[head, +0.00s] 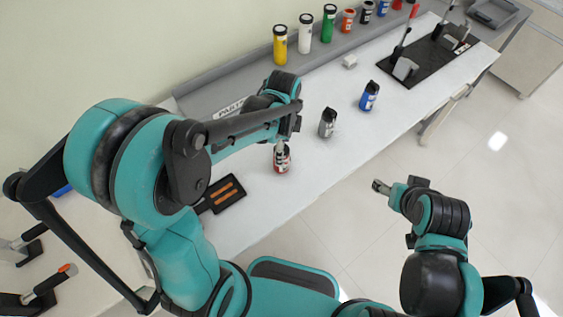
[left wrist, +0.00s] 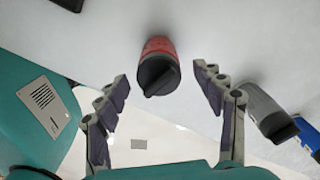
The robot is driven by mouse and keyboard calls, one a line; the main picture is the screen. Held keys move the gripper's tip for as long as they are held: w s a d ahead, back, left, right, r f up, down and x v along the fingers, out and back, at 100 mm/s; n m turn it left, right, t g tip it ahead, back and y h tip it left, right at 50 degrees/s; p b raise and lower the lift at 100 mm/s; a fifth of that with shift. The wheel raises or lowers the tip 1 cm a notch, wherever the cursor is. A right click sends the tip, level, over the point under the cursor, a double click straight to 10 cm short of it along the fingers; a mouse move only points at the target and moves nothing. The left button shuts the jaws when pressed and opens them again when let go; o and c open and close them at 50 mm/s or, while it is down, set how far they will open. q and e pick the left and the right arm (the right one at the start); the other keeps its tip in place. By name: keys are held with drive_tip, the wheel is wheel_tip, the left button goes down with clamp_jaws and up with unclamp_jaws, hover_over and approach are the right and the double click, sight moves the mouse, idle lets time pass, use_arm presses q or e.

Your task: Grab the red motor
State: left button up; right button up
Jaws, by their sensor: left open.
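The red motor (head: 282,161), with a dark cap, stands on the white table beneath my left gripper in the head view. It also shows in the left wrist view (left wrist: 158,67), upper middle, ahead of the fingertips. My left gripper (left wrist: 161,86) is open, its two fingers spread to either side of the motor with gaps on both sides. In the head view the left fingers are mostly hidden by the arm. My right gripper (head: 381,187) is off the table's front edge, apart from everything; its fingers are too small to read.
A grey motor (head: 327,123) and a blue motor (head: 369,96) stand to the right of the red one. A black tray (head: 228,199) with orange pieces lies to its left. Several coloured cylinders, including a yellow one (head: 280,45), line the back shelf. A black fixture board (head: 437,58) is farther right.

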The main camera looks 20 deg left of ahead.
use_arm(q)
wheel_tip(320, 180, down, 5)
drive_tip(key=shift+a+f+b, duration=0.15)
drive_tip(key=shift+b, duration=0.8)
clamp_jaws()
